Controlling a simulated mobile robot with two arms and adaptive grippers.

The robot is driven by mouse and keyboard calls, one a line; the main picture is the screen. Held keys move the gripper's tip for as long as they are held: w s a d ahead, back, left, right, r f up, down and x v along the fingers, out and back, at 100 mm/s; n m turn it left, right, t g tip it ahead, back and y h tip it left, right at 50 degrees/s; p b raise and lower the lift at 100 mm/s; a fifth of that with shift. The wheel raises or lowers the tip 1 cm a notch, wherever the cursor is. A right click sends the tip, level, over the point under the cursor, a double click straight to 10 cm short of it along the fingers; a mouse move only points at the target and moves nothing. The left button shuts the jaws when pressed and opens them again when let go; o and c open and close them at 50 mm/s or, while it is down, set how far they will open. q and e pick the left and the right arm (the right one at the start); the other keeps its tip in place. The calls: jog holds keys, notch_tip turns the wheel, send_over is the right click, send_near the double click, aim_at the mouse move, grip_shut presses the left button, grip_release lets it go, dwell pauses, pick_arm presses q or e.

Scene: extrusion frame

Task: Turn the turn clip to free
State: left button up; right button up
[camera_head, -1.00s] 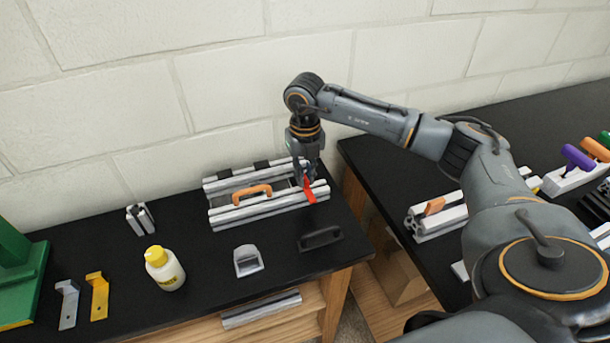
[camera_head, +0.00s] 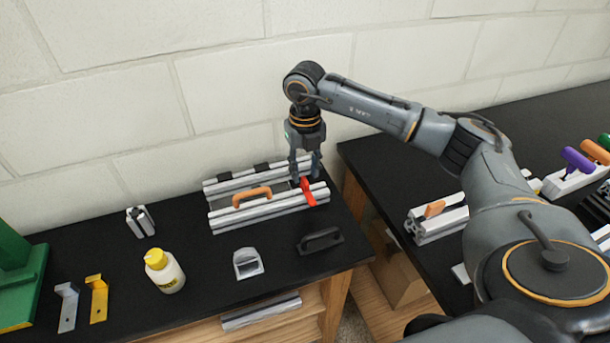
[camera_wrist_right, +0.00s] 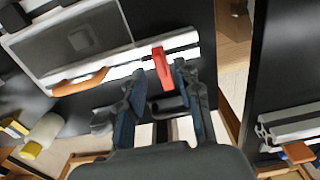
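The red turn clip (camera_head: 308,192) sits at the right end of the aluminium extrusion frame (camera_head: 265,208), lying across its front rail. In the right wrist view the red clip (camera_wrist_right: 161,67) shows between and just beyond the fingertips. My right gripper (camera_head: 306,179) points down over the clip with its fingers apart. In the right wrist view the gripper (camera_wrist_right: 160,78) is open, one finger on each side of the clip, with nothing held. Whether a fingertip touches the clip cannot be told. My left gripper is not in view.
An orange handle (camera_head: 252,196) is on the frame left of the clip. A black handle (camera_head: 320,240), a grey bracket (camera_head: 248,263) and a yellow-capped bottle (camera_head: 165,270) stand in front. The wall is close behind; a gap separates the second table (camera_head: 395,160).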

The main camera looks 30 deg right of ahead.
aim_at(305, 180)
notch_tip(305, 180, up, 9)
jog(key=shift+r, duration=0.15)
dwell(0.6)
